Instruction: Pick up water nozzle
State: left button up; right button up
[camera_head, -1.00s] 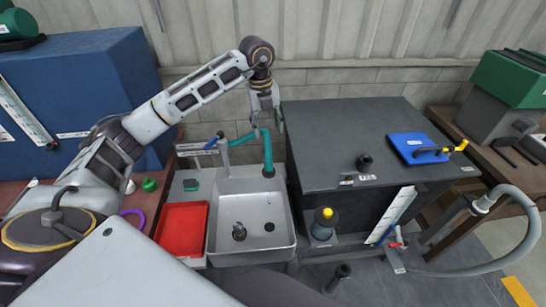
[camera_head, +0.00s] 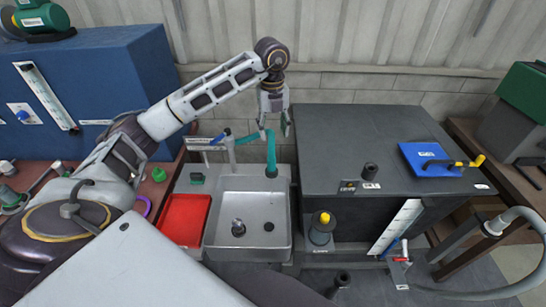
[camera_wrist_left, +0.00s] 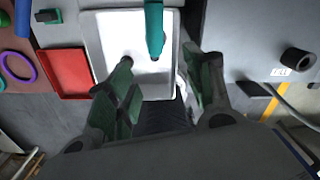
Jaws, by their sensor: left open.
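A teal curved spout (camera_head: 271,155) with a dark tip hangs over the sink (camera_head: 285,205); it looks like the water nozzle. It also shows in the left wrist view (camera_wrist_left: 155,28), in the upper middle, just beyond the gap between the fingers. My left gripper (camera_head: 274,128) is above and around the top of the spout in the head view. Its green-padded fingers (camera_wrist_left: 163,85) are apart and nothing is held between them. I cannot tell whether a finger touches the spout. My right gripper is not in view.
A red tray (camera_head: 184,220) lies left of the sink. A dark bench (camera_head: 330,140) stands to the right, with a short black cylinder (camera_head: 370,172) and a blue plate (camera_head: 432,160) on top. A blue cabinet (camera_head: 110,95) is at left. The wall is close behind.

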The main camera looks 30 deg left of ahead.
aim_at(272, 149)
pick_arm(q)
jog(key=shift+s+a, duration=0.2)
jog(key=shift+a, duration=0.05)
jog(key=shift+d, duration=0.1)
jog(key=shift+f, duration=0.75)
notch_tip(272, 149, down, 6)
jog(key=shift+p, duration=0.45)
jog(key=shift+f, duration=0.55)
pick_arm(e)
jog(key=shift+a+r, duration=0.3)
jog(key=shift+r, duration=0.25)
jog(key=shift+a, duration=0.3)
